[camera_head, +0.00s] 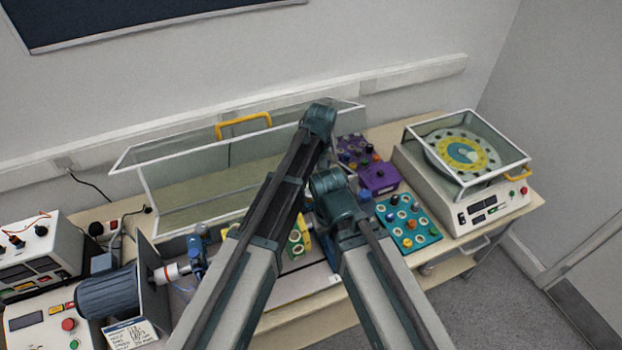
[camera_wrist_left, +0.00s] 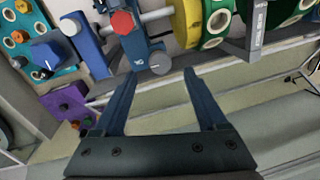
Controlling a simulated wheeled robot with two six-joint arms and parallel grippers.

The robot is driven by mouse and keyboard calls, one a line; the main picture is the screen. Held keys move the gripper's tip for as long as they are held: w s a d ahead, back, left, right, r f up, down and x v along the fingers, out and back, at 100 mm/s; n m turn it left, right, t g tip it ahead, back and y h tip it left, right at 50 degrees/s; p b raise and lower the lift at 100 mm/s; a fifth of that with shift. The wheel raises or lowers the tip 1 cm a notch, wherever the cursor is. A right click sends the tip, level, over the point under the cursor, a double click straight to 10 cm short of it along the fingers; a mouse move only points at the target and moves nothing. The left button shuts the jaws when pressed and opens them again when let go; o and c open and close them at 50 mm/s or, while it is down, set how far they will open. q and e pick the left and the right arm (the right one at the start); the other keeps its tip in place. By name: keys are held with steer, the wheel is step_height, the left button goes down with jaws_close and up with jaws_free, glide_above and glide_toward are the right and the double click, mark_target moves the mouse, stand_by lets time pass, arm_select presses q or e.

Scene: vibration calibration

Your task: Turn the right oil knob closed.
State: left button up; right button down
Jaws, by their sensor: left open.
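In the left wrist view, a round grey knob (camera_wrist_left: 160,63), which looks like the right oil knob, sits on the front of a blue bearing block (camera_wrist_left: 133,45). A red hexagonal cap (camera_wrist_left: 122,22) is on the same block. My left gripper (camera_wrist_left: 160,72) is open and empty. Its two blue fingers point at the grey knob, with the knob between the tips or just beyond them; contact cannot be told. In the head view my two arms cover the middle of the bench and hide this knob. My right gripper is not visible.
A yellow disc (camera_wrist_left: 187,22) and a shaft lie close beside the block. A blue unit with a pale knob (camera_wrist_left: 70,26) is at the left. A teal knob panel (camera_head: 410,222), a purple box (camera_head: 378,177) and an open clear cover (camera_head: 200,190) surround the arms.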

arm_select(q)
step_height(320, 180, up, 10)
steer(key=d+p, duration=0.1)
steer(key=p, duration=0.7)
steer(key=shift+f, duration=0.2)
steer(key=shift+w, duration=0.15)
steer(key=s+a+f+m+t+h, duration=0.1)
steer(key=s+a+m, duration=0.2)
steer(key=s+a, duration=1.5)
steer(key=s+d+f+m+b, duration=0.1)
steer(key=d+f+b, duration=0.2)
steer(key=f+b, duration=0.3)
steer(key=s+d+f+m+b, duration=0.1)
steer(key=s+d+f+b, duration=0.1)
steer(key=f+b, duration=0.5)
steer(key=s+d+f+m+g+y+b, duration=0.1)
steer(key=d+f+b, duration=0.4)
steer(key=f+b, duration=0.2)
steer(key=shift+s+b, duration=0.3)
